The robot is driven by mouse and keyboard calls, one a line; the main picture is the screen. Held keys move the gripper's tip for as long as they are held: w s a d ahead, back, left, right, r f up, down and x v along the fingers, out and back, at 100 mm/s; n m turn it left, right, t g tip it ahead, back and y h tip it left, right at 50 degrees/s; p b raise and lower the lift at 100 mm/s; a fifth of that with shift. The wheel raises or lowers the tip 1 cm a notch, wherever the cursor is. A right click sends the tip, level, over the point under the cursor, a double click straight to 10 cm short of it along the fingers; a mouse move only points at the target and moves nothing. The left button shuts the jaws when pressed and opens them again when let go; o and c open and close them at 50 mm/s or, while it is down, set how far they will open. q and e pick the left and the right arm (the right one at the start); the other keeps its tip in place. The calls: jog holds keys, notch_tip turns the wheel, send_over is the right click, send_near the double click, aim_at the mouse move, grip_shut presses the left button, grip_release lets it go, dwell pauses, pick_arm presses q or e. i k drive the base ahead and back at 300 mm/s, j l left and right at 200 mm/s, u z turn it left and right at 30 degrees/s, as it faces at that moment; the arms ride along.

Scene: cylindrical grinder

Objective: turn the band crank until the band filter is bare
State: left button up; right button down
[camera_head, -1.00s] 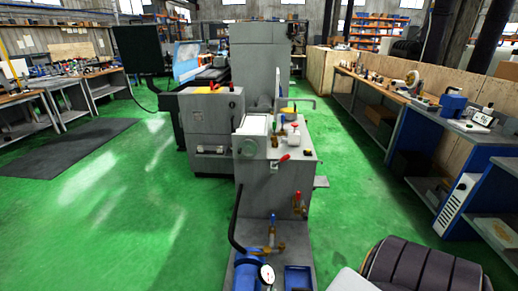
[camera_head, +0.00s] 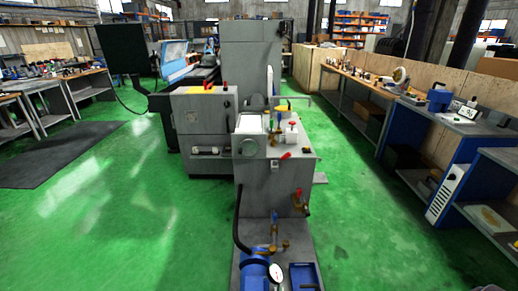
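The grey coolant unit (camera_head: 255,185) stands in the middle, in front of the cylindrical grinder (camera_head: 197,137). A white band (camera_head: 250,124), apparently the band filter, lies on its top at the left. A round grey-green part (camera_head: 248,147) sits on the front below the white band; I cannot tell whether it is the crank. A bent grey bar (camera_head: 298,99) shows at the far right of the unit's top. How much of the band is covered is too small to tell. Neither of my grippers is in view.
A blue pump (camera_head: 255,271) with a round gauge (camera_head: 277,273) and a blue tray (camera_head: 303,276) stand at the unit's foot. Red-handled valves stick out from its front. A workbench (camera_head: 385,90) runs along the right. Green floor (camera_head: 130,225) is clear on the left and between unit and workbench.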

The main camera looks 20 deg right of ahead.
aim_at(248, 147)
jog(key=i+j+z, duration=0.1)
jog(key=j+z, duration=0.5)
jog(key=z, duration=0.2)
jog(key=j, duration=0.45)
jog(key=i+j, duration=0.15)
jog(key=j, duration=0.8)
jog(key=i+j, duration=0.2)
jog(key=j, duration=0.15)
jog(key=i+j, duration=0.15)
jog(key=j, duration=0.2)
jog(key=i+j, duration=0.2)
jog(key=j, duration=0.2)
jog(key=i+j, duration=0.2)
jog(key=i, duration=0.15)
jog(key=i+j+z, duration=0.1)
jog(key=i, duration=0.25)
jog(key=i+l, duration=0.2)
jog(key=i, duration=0.15)
jog(key=i+l, duration=0.2)
jog(key=i, duration=0.15)
